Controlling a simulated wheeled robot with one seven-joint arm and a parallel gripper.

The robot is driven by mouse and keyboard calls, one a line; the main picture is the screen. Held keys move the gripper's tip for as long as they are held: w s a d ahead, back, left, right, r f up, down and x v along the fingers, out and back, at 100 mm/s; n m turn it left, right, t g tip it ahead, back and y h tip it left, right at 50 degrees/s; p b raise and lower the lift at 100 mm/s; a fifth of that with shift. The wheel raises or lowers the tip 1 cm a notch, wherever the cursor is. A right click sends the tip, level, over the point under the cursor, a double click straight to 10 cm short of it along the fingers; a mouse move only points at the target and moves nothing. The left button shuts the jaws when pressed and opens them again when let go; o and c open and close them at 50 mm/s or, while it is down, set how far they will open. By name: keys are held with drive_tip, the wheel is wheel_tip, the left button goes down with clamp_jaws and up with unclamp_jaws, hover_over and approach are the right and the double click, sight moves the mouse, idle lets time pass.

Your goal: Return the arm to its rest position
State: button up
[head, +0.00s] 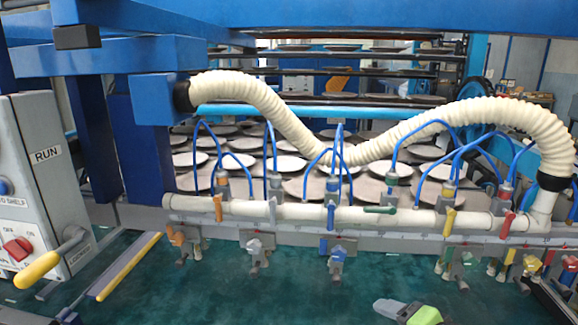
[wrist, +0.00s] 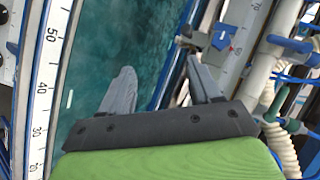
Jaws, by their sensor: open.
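My gripper (wrist: 160,75) shows in the wrist view with its two grey fingers spread apart and nothing between them. Its palm is dark grey with a green part behind it. In the head view my gripper (head: 384,307) is at the bottom edge, right of centre. There it is seen over the dark green floor, in front of the pipe and valves, and apart from them in the picture. Most of my arm is out of view.
A white manifold pipe (head: 290,211) with coloured valve handles crosses the head view. A ribbed white hose (head: 450,114) arches above it. Plates lie on the racks behind. A grey control box (head: 36,175) with a yellow-handled lever (head: 36,270) stands left. Green floor (head: 210,285) is open in front.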

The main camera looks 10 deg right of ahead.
drive_tip(key=s+a+r+n+g+h+p, duration=0.1)
drive_tip(key=s+a+r+n+g+p, duration=0.35)
drive_tip(key=s+a+n, duration=0.5)
drive_tip(key=s+a+r+n+g+h+p, duration=0.1)
drive_tip(key=s+a+r+n+p, duration=0.1)
drive_tip(key=s+r, duration=0.2)
drive_tip(key=shift+s+r+n+h, duration=0.3)
drive_tip(key=shift+s+r+n, duration=0.1)
drive_tip(key=shift+s, duration=0.65)
